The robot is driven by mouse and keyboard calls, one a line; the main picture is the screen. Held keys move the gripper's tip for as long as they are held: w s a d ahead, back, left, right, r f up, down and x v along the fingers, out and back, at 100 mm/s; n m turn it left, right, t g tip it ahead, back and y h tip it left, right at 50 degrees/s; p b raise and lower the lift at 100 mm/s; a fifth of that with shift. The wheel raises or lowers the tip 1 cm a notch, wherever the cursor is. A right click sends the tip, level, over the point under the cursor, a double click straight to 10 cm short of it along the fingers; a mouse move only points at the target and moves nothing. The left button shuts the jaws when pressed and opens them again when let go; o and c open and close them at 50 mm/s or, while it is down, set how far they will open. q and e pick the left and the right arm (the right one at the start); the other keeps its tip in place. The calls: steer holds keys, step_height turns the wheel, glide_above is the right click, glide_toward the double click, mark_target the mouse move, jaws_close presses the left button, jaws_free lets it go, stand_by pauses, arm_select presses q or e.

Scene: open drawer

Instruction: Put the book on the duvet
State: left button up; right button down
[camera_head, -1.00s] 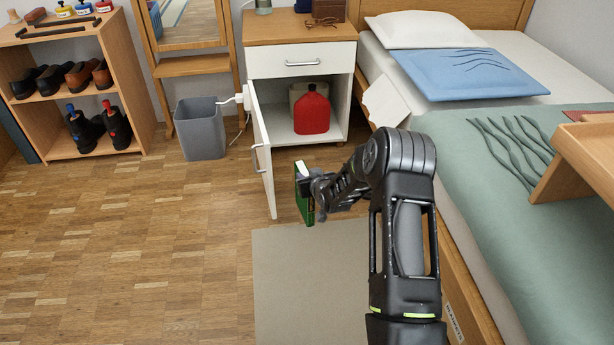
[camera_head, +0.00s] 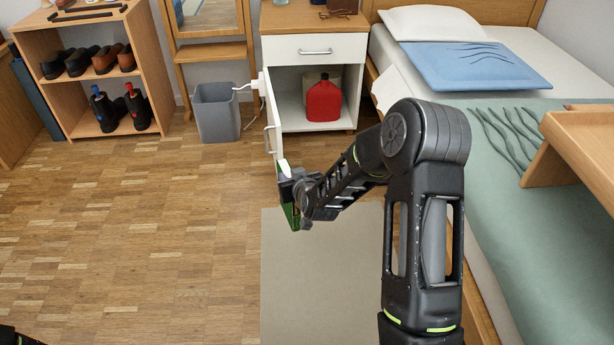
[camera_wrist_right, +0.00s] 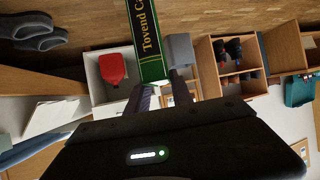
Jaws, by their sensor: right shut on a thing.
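My right gripper (camera_head: 298,190) is shut on a green book (camera_head: 289,212), which it holds upright in front of the open cabinet door. In the right wrist view the book (camera_wrist_right: 150,42), with "Tovend" lettered on its spine, sits between the gripper's fingers (camera_wrist_right: 160,95). The sage-green duvet (camera_head: 492,215) lies over the bed at the right, to the right of the gripper and apart from the book. My left gripper is not in view; only a dark piece of my own body shows at the bottom left corner.
A wooden tray table (camera_head: 580,150) stands on the duvet at the right. A blue pillow (camera_head: 470,66) lies towards the bed's head. The white cabinet door (camera_head: 271,125) stands open, with a red canister (camera_head: 324,101) inside. A grey bin (camera_head: 217,114) is to its left. The left floor is clear.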

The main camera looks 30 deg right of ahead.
steer(key=s+a+r+n+y+p, duration=0.2)
steer(key=s+a+r, duration=0.1)
steer(key=a+r, duration=1)
steer(key=shift+a, duration=0.55)
